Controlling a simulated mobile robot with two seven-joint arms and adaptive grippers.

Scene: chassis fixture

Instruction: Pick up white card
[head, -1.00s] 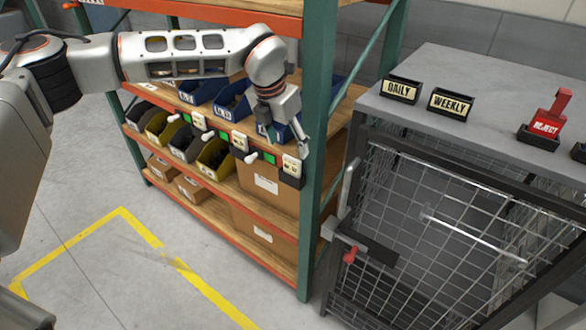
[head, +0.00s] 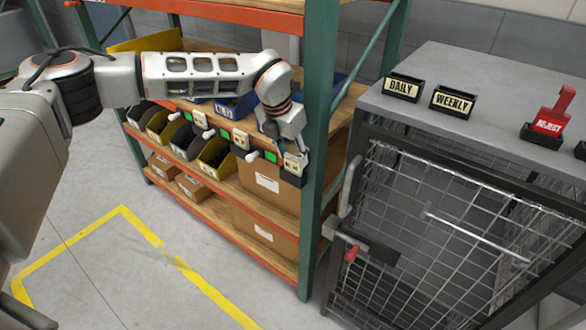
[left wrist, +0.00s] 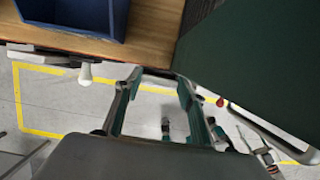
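A whitish card (head: 292,161) with dark markings stands in a small black holder (head: 291,178) at the right end of the shelf's front edge. Two similar pale cards sit further left, one in the middle (head: 240,138) and one at the left (head: 197,119). My left gripper (head: 296,150) is at the top of the right-hand card, pointing down; I cannot tell whether it touches. In the left wrist view its two fingers (left wrist: 157,103) stand apart with a gap between them. The card cannot be made out there. My right gripper is not in view.
A green post (head: 321,130) stands just right of the gripper. White levers (head: 252,156) and green lights line the shelf edge. Blue and yellow bins (head: 213,156) fill the shelves. A mesh cage (head: 450,220) with a grey top stands at right; the floor in front is clear.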

